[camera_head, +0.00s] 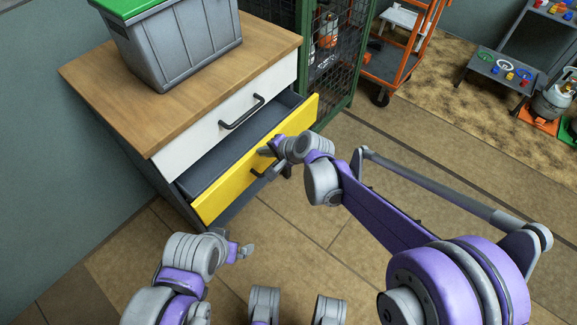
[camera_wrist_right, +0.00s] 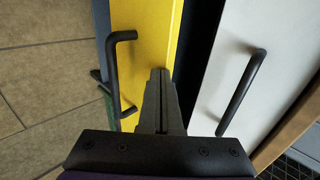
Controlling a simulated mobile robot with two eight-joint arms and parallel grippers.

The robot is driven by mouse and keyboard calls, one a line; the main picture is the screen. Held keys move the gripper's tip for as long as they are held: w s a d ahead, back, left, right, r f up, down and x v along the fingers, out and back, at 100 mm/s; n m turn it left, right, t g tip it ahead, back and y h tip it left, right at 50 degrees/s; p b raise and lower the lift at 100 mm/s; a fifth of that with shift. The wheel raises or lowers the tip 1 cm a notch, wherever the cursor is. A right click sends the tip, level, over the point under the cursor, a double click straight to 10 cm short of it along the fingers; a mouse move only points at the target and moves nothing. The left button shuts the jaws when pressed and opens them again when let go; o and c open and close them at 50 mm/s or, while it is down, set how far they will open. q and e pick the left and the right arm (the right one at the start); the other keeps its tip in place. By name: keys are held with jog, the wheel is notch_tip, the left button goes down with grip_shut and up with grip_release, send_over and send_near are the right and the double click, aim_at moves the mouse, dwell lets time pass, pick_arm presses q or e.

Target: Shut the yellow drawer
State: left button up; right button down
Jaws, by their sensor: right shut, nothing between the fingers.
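The yellow drawer (camera_head: 238,174) stands pulled out of the wooden-topped cabinet, with its dark interior showing behind the yellow front. Its black handle (camera_head: 266,166) is partly hidden by my right gripper. My right gripper (camera_head: 268,148) is shut and empty at the drawer's front, near the upper edge. In the right wrist view the shut fingers (camera_wrist_right: 160,78) lie over the yellow front (camera_wrist_right: 146,40), beside the black handle (camera_wrist_right: 115,80); I cannot tell whether they touch it. My left gripper (camera_head: 247,250) is low, in front of the cabinet and apart from the drawer; its jaw state is unclear.
A white drawer (camera_head: 190,146) above the yellow one is shut. A grey bin with a green rim (camera_head: 185,45) stands on the wooden top (camera_head: 110,95). A green mesh cage (camera_head: 345,50) and orange trolley (camera_head: 395,62) stand behind. The tiled floor (camera_head: 300,225) in front is clear.

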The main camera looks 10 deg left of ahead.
jog(key=w+a, duration=0.5)
jog(key=a, duration=0.3)
jog(key=shift+a+p, duration=0.3)
jog(key=shift+a, duration=0.1)
jog(key=shift+w+r, duration=0.1)
